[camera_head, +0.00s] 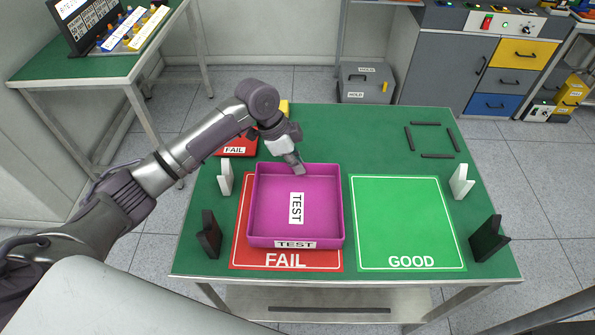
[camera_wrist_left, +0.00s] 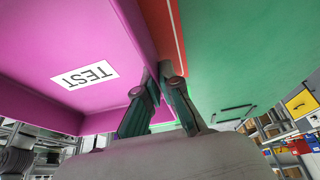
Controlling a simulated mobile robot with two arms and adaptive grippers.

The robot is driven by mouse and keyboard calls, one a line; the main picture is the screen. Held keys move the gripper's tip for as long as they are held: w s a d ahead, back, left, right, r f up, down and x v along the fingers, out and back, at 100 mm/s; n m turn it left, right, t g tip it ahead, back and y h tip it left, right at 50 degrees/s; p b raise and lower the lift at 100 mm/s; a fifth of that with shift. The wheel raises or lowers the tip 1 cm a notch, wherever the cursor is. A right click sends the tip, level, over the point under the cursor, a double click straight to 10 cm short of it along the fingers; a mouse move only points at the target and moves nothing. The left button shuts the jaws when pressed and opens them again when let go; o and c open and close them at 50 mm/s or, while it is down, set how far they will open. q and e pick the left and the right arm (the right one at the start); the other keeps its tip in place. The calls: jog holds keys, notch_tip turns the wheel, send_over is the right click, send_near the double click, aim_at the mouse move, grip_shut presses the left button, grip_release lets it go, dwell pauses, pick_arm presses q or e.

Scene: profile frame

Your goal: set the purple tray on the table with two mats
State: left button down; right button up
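The purple tray (camera_head: 322,211), labelled TEST, is level and empty over the red FAIL mat (camera_head: 285,261) on the green table (camera_head: 330,128). The mat shows along its left and front edges; I cannot tell whether the tray is lifted slightly. The green GOOD mat (camera_head: 408,222) to its right is bare. My left gripper (camera_head: 299,169) is at the tray's back wall. In the left wrist view the gripper (camera_wrist_left: 168,76) has one finger inside and one outside the purple wall (camera_wrist_left: 148,32), closed together on it. My right gripper is out of view.
White holders (camera_head: 225,178) and black holders (camera_head: 209,235) stand beside the mats. A red FAIL bin (camera_head: 236,146) is behind the tray, partly hidden by my arm. Black strips (camera_head: 437,156) mark an empty square at back right. A grey HOLD box (camera_head: 366,83) sits beyond the table.

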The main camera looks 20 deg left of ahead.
pick_arm(q)
notch_tip(320, 180, down, 3)
jog(key=shift+r, duration=0.2)
jog(key=shift+f, duration=0.35)
jog(key=c, duration=1.3)
grip_release()
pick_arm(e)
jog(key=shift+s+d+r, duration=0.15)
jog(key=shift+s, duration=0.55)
pick_arm(q)
jog(key=v, duration=1.2)
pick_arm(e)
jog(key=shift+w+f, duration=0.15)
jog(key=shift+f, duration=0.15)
pick_arm(q)
jog(key=shift+s+f, duration=0.1)
jog(key=shift+s, duration=0.05)
